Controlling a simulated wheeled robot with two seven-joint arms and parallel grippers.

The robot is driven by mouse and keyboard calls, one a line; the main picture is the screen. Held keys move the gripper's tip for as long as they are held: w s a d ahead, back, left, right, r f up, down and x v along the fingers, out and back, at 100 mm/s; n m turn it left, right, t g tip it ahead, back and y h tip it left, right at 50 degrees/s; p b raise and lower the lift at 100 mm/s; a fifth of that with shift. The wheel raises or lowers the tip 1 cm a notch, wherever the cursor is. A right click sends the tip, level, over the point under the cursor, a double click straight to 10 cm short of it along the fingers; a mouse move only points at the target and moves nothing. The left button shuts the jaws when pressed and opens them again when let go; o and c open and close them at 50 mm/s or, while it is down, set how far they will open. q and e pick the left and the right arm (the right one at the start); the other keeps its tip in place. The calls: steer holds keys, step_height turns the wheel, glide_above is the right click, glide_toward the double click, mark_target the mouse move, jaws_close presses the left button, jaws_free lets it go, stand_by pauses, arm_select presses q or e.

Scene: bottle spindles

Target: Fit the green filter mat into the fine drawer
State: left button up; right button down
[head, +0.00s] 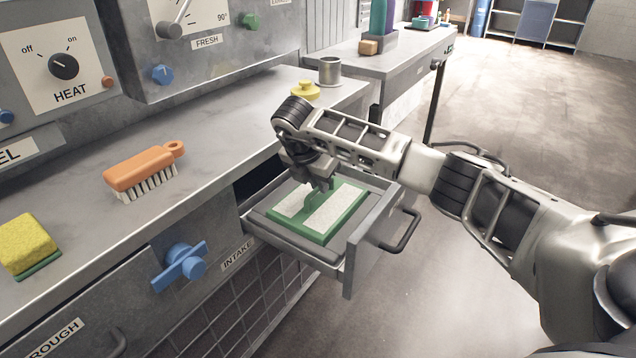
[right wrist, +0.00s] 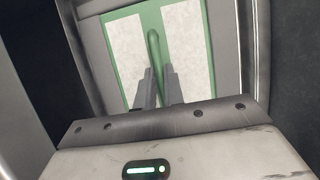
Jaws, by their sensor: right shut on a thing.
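The green filter mat (head: 334,220) has a green frame, two whitish panels and a green middle handle. It lies flat in or just above the open drawer (head: 364,237), within its walls; I cannot tell if it rests on the bottom. My right gripper (head: 318,187) reaches down over the mat and is shut on its handle. In the right wrist view the fingers (right wrist: 157,88) close on the handle of the mat (right wrist: 190,45). No "fine" label is readable on this drawer. My left gripper is not in view.
On the counter are an orange brush (head: 143,170), a yellow sponge (head: 27,244), a yellow knob-topped piece (head: 305,91) and a metal cup (head: 329,71). A blue valve handle (head: 180,266) sticks out left of the drawer. The drawer's dark handle (head: 405,232) juts into free floor.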

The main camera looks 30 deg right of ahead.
steer(key=c, duration=1.5)
jaws_free()
steer(key=shift+r, duration=0.1)
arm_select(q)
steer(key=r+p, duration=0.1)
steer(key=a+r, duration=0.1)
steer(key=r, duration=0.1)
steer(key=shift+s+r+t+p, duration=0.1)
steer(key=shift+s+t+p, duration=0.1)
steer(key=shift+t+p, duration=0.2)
arm_select(e)
steer(key=v, duration=1.2)
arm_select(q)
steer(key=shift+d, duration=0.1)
